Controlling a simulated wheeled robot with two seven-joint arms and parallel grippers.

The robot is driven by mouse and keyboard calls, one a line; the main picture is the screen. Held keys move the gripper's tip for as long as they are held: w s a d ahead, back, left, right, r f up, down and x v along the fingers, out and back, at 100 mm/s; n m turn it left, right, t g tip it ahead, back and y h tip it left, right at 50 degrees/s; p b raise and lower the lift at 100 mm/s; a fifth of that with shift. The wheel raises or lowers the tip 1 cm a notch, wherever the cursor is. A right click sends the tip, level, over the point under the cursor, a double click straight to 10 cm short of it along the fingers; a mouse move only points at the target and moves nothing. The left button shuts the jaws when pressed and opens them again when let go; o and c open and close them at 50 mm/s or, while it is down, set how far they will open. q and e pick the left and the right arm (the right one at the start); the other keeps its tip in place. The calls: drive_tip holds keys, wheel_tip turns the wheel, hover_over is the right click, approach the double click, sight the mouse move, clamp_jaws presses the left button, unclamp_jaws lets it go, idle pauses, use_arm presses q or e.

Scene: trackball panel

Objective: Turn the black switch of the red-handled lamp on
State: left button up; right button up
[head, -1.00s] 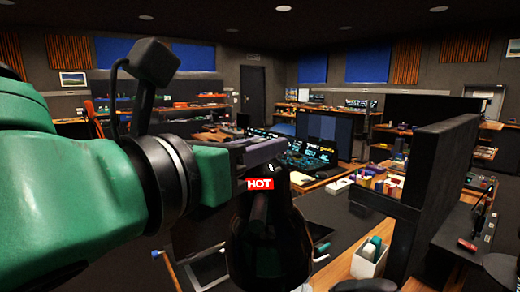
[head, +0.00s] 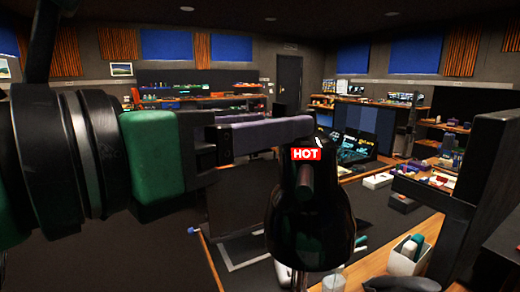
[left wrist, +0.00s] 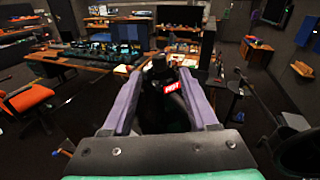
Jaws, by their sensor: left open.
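A glossy black lamp head (head: 312,225) with a red HOT label (head: 306,154) stands right of centre in the head view. It also shows in the left wrist view (left wrist: 172,110). A dark reddish cylinder (head: 305,182) shows on the lamp; I cannot tell whether it is the handle. A small black knob-like part (left wrist: 158,63) shows at the lamp's top in the left wrist view; I cannot tell whether it is the switch. My left gripper (head: 314,130) is open, its purple fingers near the lamp's top, with the lamp between them in the wrist view. Contact cannot be told.
A white container (head: 405,262) with teal and white items stands on a wooden desk (head: 365,268) to the right. A dark partition (head: 490,160) rises at the right. Monitors (head: 350,150) stand behind. Dark floor (head: 130,260) is open at the left. An orange chair (left wrist: 28,103) stands left.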

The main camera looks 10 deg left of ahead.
use_arm(q)
drive_tip(key=v, duration=0.6)
drive_tip(key=shift+s+a+b, duration=0.2)
drive_tip(key=shift+s+b, duration=0.15)
